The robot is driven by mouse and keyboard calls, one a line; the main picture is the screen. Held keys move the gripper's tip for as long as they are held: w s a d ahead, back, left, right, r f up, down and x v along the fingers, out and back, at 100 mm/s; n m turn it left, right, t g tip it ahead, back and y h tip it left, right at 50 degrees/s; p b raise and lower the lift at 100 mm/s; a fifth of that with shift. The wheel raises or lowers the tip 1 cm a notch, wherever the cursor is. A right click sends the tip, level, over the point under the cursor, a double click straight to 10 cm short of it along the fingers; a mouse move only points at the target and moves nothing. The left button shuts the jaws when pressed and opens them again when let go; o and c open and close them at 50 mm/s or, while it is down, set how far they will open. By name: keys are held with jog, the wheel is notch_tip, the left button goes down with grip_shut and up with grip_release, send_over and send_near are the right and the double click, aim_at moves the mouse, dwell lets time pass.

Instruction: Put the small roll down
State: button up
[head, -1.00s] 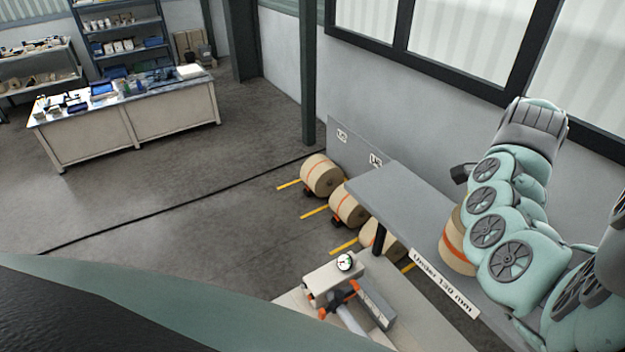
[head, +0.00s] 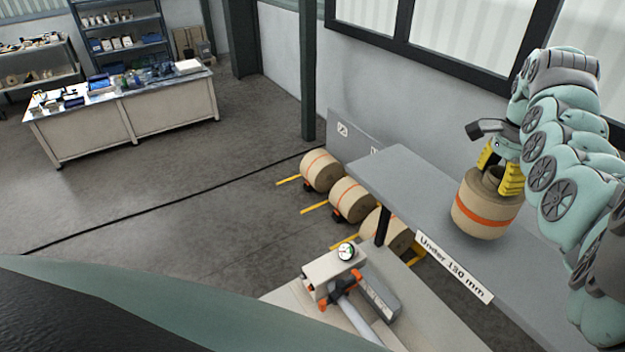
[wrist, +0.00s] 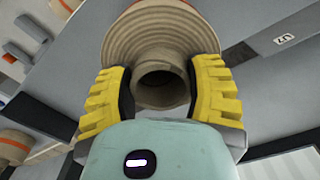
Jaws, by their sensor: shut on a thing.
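The small roll (head: 484,212) is a brown kraft paper roll with an orange band. My gripper (head: 502,172) has yellow fingers and comes down on the roll from above. In the wrist view the roll (wrist: 162,32) shows its ringed end and hollow core (wrist: 160,84). The yellow fingers (wrist: 163,95) stand on either side of the core, shut on the roll.
Several larger banded rolls (head: 322,171) lie on the floor left of the shelf by yellow strips. A machine with a round gauge (head: 346,251) stands in front. The shelf left of the roll is bare. A workbench (head: 125,120) stands far left, with open floor between.

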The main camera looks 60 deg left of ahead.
aim_at(492, 188)
jog(key=shift+f, duration=1.55)
jog(key=o, duration=1.3)
